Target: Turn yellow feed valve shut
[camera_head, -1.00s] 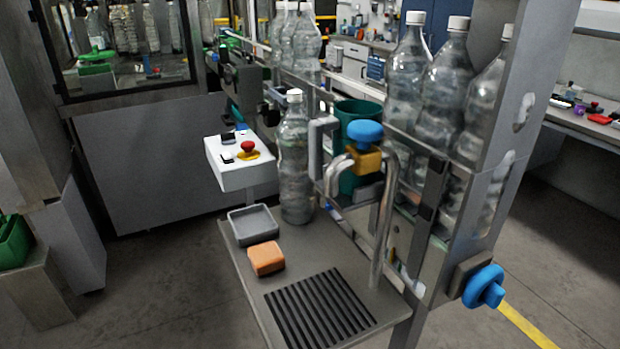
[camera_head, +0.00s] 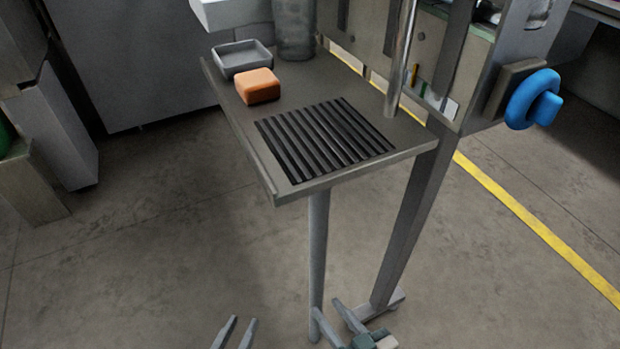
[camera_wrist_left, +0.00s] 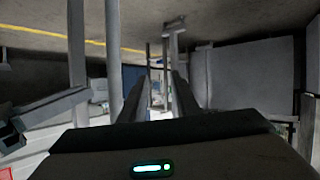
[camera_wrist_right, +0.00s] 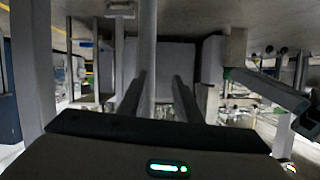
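The yellow feed valve is outside the head view, and I cannot make it out in either wrist view. A blue round knob (camera_head: 533,99) sits on a grey block at the right side of the machine frame. My left gripper (camera_head: 244,320) is low at the bottom edge of the head view, open and empty, well below the shelf. My right gripper (camera_head: 326,306) is low by the shelf's legs, also open. In the right wrist view a grey post (camera_wrist_right: 148,50) shows between its fingers; the fingers are not closed on it.
A grey shelf (camera_head: 222,103) carries a grey tray (camera_head: 242,58), an orange block (camera_head: 257,86) and a black ribbed mat (camera_head: 325,140). A bottle's lower part (camera_head: 293,30) stands behind. A vertical pipe (camera_head: 402,60) rises at the shelf's right.

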